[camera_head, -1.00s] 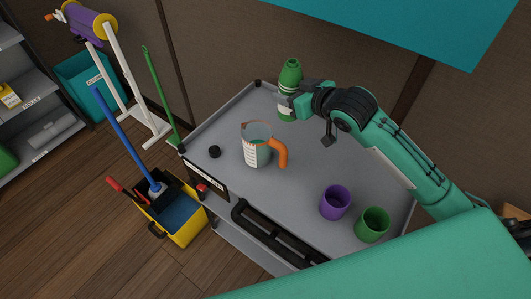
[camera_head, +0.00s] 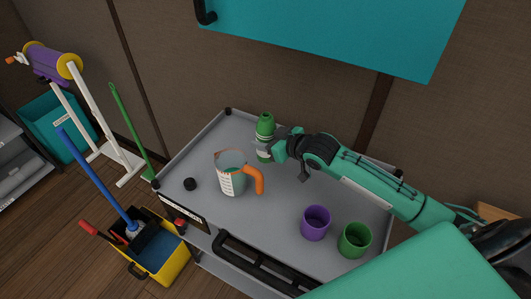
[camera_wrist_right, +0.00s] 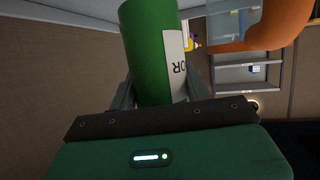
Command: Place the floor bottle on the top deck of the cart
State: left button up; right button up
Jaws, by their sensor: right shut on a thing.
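The green floor bottle (camera_head: 265,126) has a pale label and stands upright at the back of the cart's grey top deck (camera_head: 283,205). I cannot tell whether its base touches the deck. My right gripper (camera_head: 266,148) comes in from the right and is shut on the bottle's lower body. In the right wrist view the green bottle (camera_wrist_right: 155,50) sits between the two fingers (camera_wrist_right: 158,92), with part of its label lettering showing. My left gripper is not in view.
A measuring jug with an orange handle (camera_head: 232,178) stands left of the bottle. A black cap (camera_head: 190,184), a purple cup (camera_head: 316,222) and a green cup (camera_head: 355,240) are also on the deck. A yellow mop bucket (camera_head: 165,265) stands left of the cart. A teal panel (camera_head: 340,32) hangs above.

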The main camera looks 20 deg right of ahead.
aim_at(266, 155)
jog(key=shift+f+p, duration=0.35)
jog(key=shift+f, duration=3)
jog(key=o, duration=1.2)
jog(key=shift+f, duration=0.1)
jog(key=shift+c, duration=0.2)
jog(key=shift+r, duration=0.2)
jog(key=shift+s+d, duration=0.15)
jog(key=shift+s, duration=0.2)
jog(key=b+v, duration=0.1)
jog(key=v, duration=0.5)
jog(key=shift+s+r+b, duration=0.25)
jog(key=shift+s+b, duration=0.05)
